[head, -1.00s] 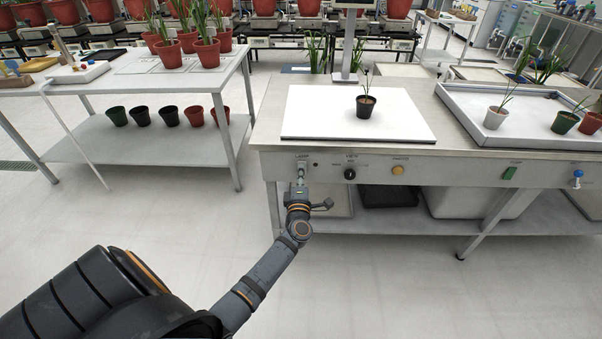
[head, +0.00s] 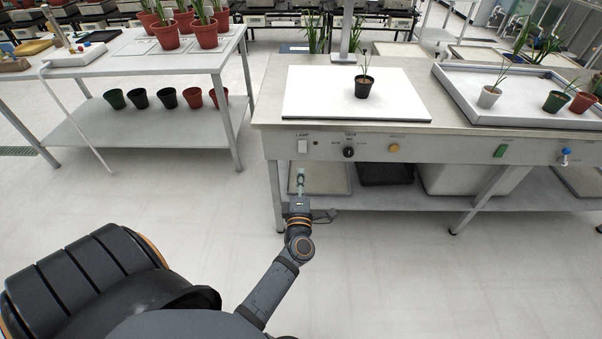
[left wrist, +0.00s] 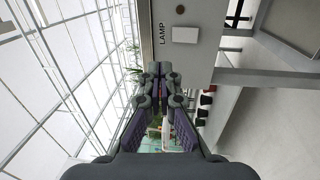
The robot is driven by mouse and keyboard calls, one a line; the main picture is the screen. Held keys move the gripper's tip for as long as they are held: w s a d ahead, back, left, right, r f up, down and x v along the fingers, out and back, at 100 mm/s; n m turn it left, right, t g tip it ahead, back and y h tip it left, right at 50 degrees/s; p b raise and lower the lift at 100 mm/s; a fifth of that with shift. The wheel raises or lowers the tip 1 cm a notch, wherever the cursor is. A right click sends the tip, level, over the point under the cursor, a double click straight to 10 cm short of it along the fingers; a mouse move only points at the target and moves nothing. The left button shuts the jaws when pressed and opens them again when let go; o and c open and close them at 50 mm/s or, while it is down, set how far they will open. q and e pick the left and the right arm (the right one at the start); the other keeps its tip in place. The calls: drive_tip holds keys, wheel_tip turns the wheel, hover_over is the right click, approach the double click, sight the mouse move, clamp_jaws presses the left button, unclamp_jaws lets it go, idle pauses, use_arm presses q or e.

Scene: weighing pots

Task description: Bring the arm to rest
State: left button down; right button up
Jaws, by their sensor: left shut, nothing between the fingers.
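My left arm reaches in from the bottom of the head view. Its left gripper (head: 300,182) shows in front of the bench, just below the front panel (head: 420,146). In the left wrist view the gripper (left wrist: 159,70) is shut, its fingers together with nothing between them. The white LAMP switch (head: 303,147) is on the panel just above the gripper in the head view. The switch (left wrist: 185,34) also shows in the left wrist view, beyond the fingertips and apart from them. My right gripper is not in view.
A white board (head: 410,108) on the bench bears a dark pot (head: 363,90) with a plant. A tray (head: 460,103) with several potted plants is at right. A side table (head: 130,68) stands at left. The floor (head: 130,205) between is clear.

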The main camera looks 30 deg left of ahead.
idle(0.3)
use_arm(q)
drive_tip(key=d+f+m+h, duration=0.3)
drive_tip(key=f+m+h, duration=0.1)
drive_tip(key=f+m, duration=0.15)
drive_tip(key=d+f+m+h, duration=0.3)
drive_tip(key=f+m, duration=0.2)
drive_tip(key=f, duration=0.2)
drive_tip(key=s+d+f+m+g+h, duration=0.1)
drive_tip(key=s+f+m+g+h, duration=0.1)
drive_tip(key=s+f+m+g, duration=0.5)
drive_tip(key=s+d+f+m+h, duration=0.15)
drive_tip(key=s+f, duration=0.25)
drive_tip(key=f, duration=0.8)
drive_tip(key=s+a+f+m+g+y, duration=0.1)
drive_tip(key=s+a+f+m+g, duration=0.25)
drive_tip(key=s+f, duration=0.45)
drive_tip(key=s+a+f+m+g, duration=0.2)
drive_tip(key=s+f+g, duration=0.25)
drive_tip(key=s, duration=0.75)
drive_tip(key=s+r+p, duration=1)
drive_tip(key=r+p, duration=0.4)
drive_tip(key=p, duration=0.5)
drive_tip(key=shift+s+a, duration=0.25)
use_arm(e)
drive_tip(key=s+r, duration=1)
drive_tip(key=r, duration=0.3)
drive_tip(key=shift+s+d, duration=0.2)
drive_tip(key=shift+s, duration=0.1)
